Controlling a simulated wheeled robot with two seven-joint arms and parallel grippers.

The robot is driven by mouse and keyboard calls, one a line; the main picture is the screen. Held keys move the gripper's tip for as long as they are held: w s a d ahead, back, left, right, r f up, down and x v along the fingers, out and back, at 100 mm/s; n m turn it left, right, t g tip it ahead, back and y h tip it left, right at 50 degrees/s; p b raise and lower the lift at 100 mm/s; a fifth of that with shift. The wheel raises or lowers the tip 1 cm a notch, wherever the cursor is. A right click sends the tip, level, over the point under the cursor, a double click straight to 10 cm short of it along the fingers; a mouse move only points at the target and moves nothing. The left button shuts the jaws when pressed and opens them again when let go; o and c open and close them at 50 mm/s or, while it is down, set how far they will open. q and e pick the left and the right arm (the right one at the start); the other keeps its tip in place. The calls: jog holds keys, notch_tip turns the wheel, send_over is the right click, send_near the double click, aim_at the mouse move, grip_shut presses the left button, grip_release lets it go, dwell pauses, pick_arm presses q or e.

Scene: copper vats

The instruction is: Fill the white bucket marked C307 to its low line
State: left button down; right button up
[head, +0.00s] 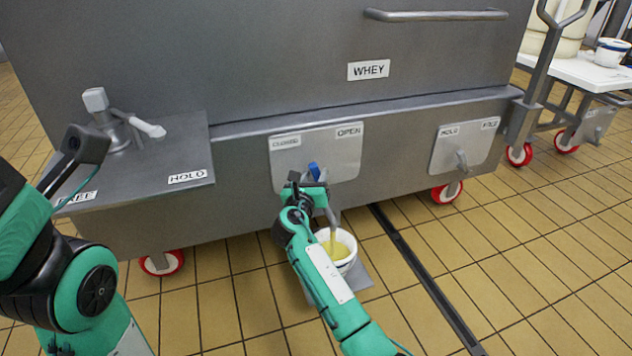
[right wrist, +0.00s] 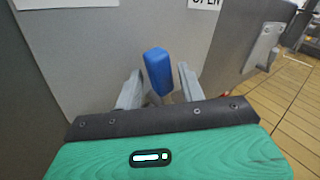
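The white bucket (head: 352,262) stands on a grey plate on the floor under the vat's outlet. A yellow stream (head: 333,238) falls into it, and yellow liquid (head: 338,251) shows inside. Its marking and low line cannot be read. The blue valve handle (head: 314,171) stands up in front of the panel marked CLOSED and OPEN. My right gripper (right wrist: 160,88) is open, with a finger on each side of the blue handle, which also shows in the right wrist view (right wrist: 157,70). My left gripper (head: 88,145) appears at the left edge; its finger opening is unclear.
The large grey vat (head: 240,60) marked WHEY stands on red wheels. A side ledge with a lever (head: 148,128) has a HOLD label. Another valve panel (head: 465,145) is at right. A white table (head: 585,72) stands behind. A floor drain (head: 425,275) runs right of the bucket.

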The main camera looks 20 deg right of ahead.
jog(key=shift+x, duration=0.85)
